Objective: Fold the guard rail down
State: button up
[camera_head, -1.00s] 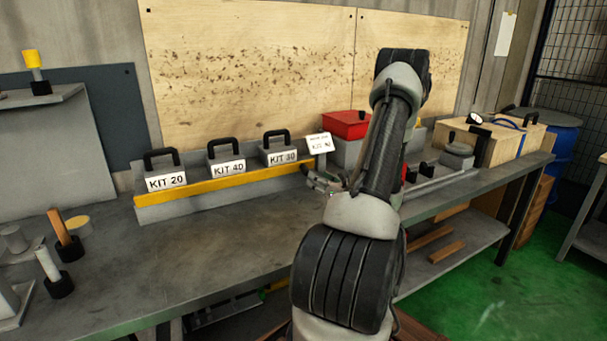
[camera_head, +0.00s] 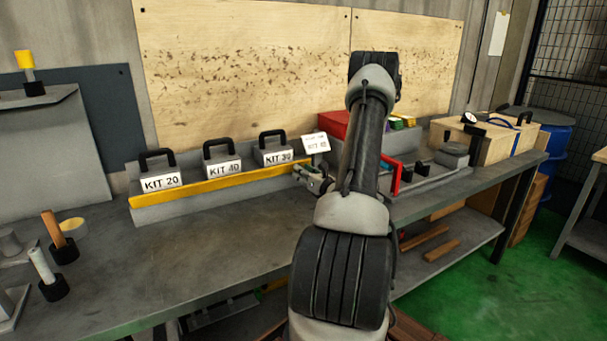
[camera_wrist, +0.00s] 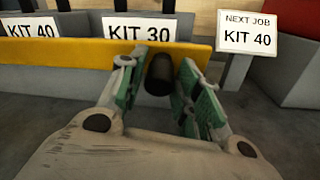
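The guard rail (camera_head: 218,182) is a yellow bar along the front of the grey rack holding the kit boxes. It is raised across their lower fronts. In the wrist view the rail (camera_wrist: 60,53) runs across the picture, with a dark cylindrical knob (camera_wrist: 159,74) in front of it. My gripper (camera_head: 314,177) is at the rail's right end, partly hidden by my arm. In the wrist view my gripper (camera_wrist: 157,67) is open, its green-padded fingers on either side of the knob. I cannot tell whether they touch it.
Boxes KIT 20 (camera_head: 161,181), KIT 40 (camera_head: 222,166) and KIT 30 (camera_head: 276,156) stand behind the rail. A "NEXT JOB KIT 40" sign (camera_wrist: 248,32) stands right of it. The bench top (camera_head: 190,245) before the rack is clear.

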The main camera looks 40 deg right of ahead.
jog(key=c, duration=0.5)
jog(key=shift+f+t, duration=0.35)
jog(key=shift+t, duration=0.35)
jog(key=o, duration=1)
jog(key=shift+s, duration=0.15)
jog(key=s, duration=0.4)
jog(key=s+a+f, duration=0.1)
jog(key=s, duration=0.6)
jog(key=shift+s+a+f, duration=0.25)
jog(key=shift+s+a, duration=0.05)
jog(key=shift+a, duration=0.1)
